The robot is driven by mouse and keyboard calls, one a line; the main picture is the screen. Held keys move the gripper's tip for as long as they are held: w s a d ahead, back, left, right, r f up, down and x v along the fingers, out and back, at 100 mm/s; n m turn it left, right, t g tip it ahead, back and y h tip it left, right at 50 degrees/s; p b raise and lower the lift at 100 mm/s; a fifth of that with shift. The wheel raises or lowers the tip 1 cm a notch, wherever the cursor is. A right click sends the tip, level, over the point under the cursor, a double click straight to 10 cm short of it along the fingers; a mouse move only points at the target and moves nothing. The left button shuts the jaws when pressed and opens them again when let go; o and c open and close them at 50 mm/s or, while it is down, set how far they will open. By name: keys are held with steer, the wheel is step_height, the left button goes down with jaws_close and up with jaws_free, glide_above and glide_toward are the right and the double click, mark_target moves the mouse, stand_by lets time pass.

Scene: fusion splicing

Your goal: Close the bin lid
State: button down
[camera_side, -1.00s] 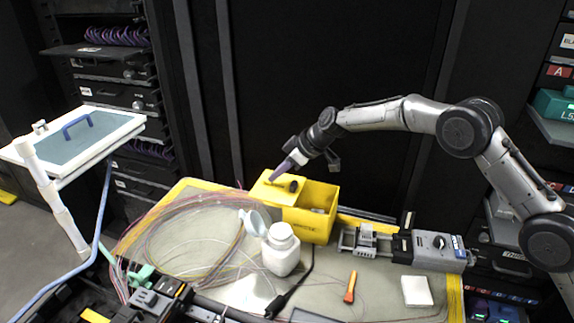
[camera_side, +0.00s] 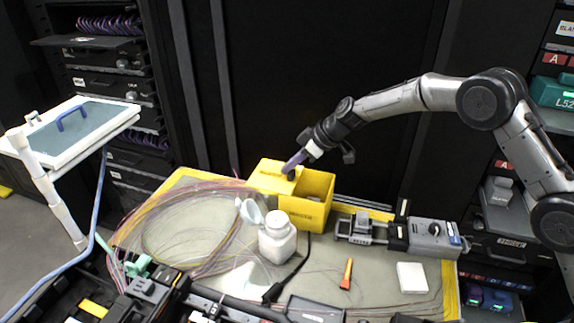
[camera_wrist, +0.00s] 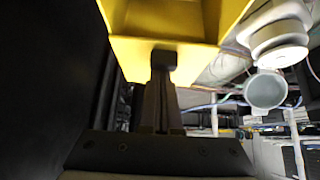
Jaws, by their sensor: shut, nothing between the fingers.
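The yellow bin (camera_side: 311,213) stands at the back of the mat, its right part open at the top. Whether the tips touch the lid cannot be told. In the wrist view the dark fingertips (camera_wrist: 163,60) overlap the edge of a yellow surface (camera_wrist: 195,53); which part of the bin this is stays unclear.
A white bottle (camera_side: 278,241) with its cap flipped open stands in front of the bin. Loose fibre coils (camera_side: 190,232) lie left. A grey splicing device (camera_side: 430,238), an orange tool (camera_side: 347,273) and a white pad (camera_side: 412,278) are right. Dark racks stand behind.

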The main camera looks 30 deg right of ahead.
steer(key=shift+s+d+f, duration=0.1)
steer(key=shift+s+d, duration=3.3)
steer(key=shift+s, duration=0.05)
steer(key=shift+w+a, duration=0.1)
